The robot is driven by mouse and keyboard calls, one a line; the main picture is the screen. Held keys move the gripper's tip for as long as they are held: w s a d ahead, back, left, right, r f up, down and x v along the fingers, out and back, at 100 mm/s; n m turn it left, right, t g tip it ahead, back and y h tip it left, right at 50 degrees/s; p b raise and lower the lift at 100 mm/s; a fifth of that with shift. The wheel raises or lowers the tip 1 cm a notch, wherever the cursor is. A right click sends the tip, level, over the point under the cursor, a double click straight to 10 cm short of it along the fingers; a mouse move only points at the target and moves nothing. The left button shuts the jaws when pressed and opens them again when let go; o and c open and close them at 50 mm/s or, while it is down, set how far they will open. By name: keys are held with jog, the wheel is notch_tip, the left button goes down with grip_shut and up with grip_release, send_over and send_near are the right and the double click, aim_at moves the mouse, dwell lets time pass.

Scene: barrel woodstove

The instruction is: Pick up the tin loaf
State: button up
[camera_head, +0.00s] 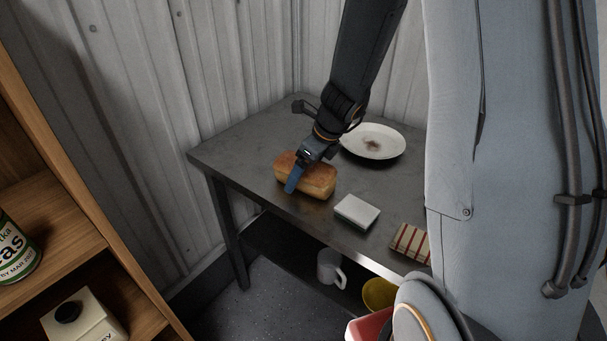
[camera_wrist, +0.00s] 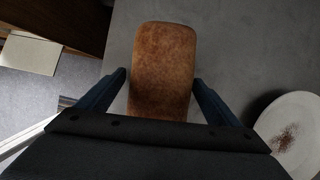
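The tin loaf (camera_head: 318,181), a brown-crusted rectangular bread, lies on the grey metal table (camera_head: 232,150) near its front edge. My gripper (camera_head: 293,178) is at the loaf, with one blue finger showing in front of its left part. In the wrist view, the loaf (camera_wrist: 164,62) lies lengthwise between the two blue fingers (camera_wrist: 160,88). A gap shows on each side of it, so the gripper is open and not holding it. The loaf's near end is hidden behind the gripper body.
A white plate (camera_head: 385,150) with a brown smudge stands behind the loaf. A white-topped sponge (camera_head: 357,211) and a striped cloth (camera_head: 411,242) lie to the right. A wooden shelf (camera_head: 75,235) stands at left.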

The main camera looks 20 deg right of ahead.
jog(key=c, duration=1.2)
jog(key=shift+r, duration=0.1)
